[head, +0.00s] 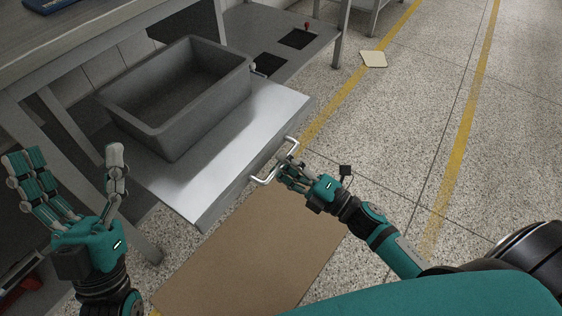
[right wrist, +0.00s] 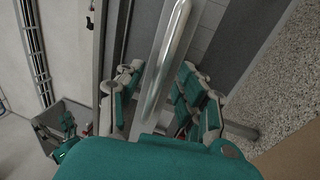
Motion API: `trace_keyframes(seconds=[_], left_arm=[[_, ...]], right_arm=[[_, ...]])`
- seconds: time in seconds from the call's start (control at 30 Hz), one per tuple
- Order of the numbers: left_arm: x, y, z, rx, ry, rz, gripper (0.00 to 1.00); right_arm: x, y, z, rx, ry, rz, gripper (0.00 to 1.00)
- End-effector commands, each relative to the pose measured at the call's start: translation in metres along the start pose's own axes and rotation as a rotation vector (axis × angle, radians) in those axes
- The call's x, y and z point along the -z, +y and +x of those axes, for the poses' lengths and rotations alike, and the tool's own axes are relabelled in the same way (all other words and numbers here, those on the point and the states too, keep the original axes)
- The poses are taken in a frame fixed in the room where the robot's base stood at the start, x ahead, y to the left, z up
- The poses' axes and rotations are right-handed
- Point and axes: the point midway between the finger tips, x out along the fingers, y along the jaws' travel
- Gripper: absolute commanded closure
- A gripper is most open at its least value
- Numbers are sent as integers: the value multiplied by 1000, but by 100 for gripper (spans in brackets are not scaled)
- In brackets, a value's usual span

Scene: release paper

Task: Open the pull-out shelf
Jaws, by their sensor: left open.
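The pull-out shelf (head: 225,150) is a flat metal panel that sticks out from under the workbench, with a grey bin standing on it. Its silver bar handle (head: 289,147) is on the front edge.
The grey bin (head: 205,112) is open and looks empty. The workbench top (head: 110,32) overhangs at upper left. A brown mat (head: 250,245) lies on the floor in front of the shelf. A pale sheet (head: 373,59) lies on the floor farther back. The speckled floor at right is clear.

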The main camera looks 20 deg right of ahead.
Motion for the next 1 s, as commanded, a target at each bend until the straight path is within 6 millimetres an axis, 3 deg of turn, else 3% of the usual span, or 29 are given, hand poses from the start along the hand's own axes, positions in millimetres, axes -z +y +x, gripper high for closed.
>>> trace_keyframes(seconds=[0.3, 0.5, 0.7, 1.0], left_arm=[[0, 0, 0, 0, 2, 0, 10], [1, 0, 0, 0, 2, 0, 10], [1, 0, 0, 0, 2, 0, 10], [1, 0, 0, 0, 2, 0, 10]], right_arm=[[0, -1, -68, 5, -1, 2, 64], [0, -1, -98, 3, -1, 1, 64], [0, 0, -108, 2, 0, -1, 64], [0, 0, -108, 1, 0, -1, 64]])
